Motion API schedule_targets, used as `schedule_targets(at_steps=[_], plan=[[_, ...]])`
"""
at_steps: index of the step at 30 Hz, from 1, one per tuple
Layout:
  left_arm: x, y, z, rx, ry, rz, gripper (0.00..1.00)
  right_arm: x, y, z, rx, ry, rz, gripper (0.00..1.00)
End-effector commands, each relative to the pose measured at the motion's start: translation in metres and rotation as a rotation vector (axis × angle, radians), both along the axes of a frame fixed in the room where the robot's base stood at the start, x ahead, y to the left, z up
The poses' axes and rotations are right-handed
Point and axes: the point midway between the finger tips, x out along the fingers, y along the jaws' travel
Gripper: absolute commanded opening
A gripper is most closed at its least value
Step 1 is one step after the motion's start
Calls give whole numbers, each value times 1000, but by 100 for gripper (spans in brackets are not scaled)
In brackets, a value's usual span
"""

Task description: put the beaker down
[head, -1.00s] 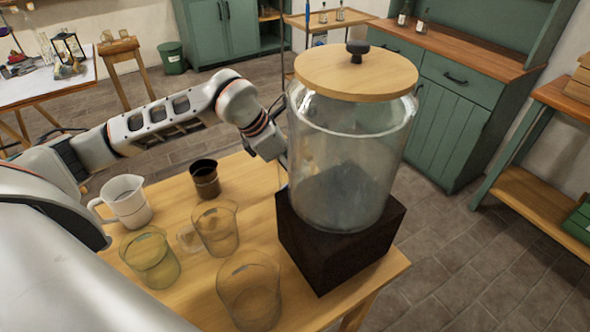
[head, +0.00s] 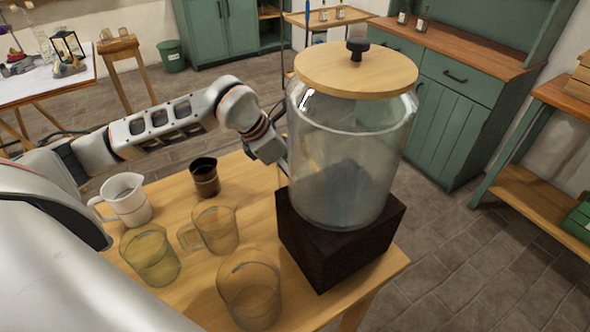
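Several glass vessels stand upright on the wooden table (head: 180,299); I cannot tell which one is the beaker. A yellowish glass (head: 150,256) is at the left, a clear mug with a handle (head: 216,229) in the middle, and another clear glass (head: 249,290) at the front. My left arm reaches over the back of the table. The base of my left gripper (head: 283,163) shows at the left side of the large lidded jar (head: 345,165). Its fingers, and anything in them, are hidden or unclear behind the jar. My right gripper is not in view.
The jar stands on a dark block (head: 335,250) at the table's right end. A whitish jug (head: 127,200) and a dark brown cup (head: 204,178) stand at the table's left and back. Green cabinets (head: 450,110) line the far wall. Open floor lies to the right.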

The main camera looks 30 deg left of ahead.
Motion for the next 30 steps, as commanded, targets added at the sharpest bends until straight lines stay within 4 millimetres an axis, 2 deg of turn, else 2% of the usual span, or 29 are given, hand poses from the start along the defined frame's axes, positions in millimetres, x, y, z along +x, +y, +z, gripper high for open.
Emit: schedule_targets(at_steps=[5, 15, 21, 30], plan=[[-3, 4, 12, 1, -4, 1, 76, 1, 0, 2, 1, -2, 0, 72], [-28, 26, 69, 3, -4, 2, 76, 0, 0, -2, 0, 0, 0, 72], [-39, 36, 96, 1, -2, 0, 76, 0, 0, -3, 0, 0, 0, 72], [-45, 40, 108, -1, -1, 0, 76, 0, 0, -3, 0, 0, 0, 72]])
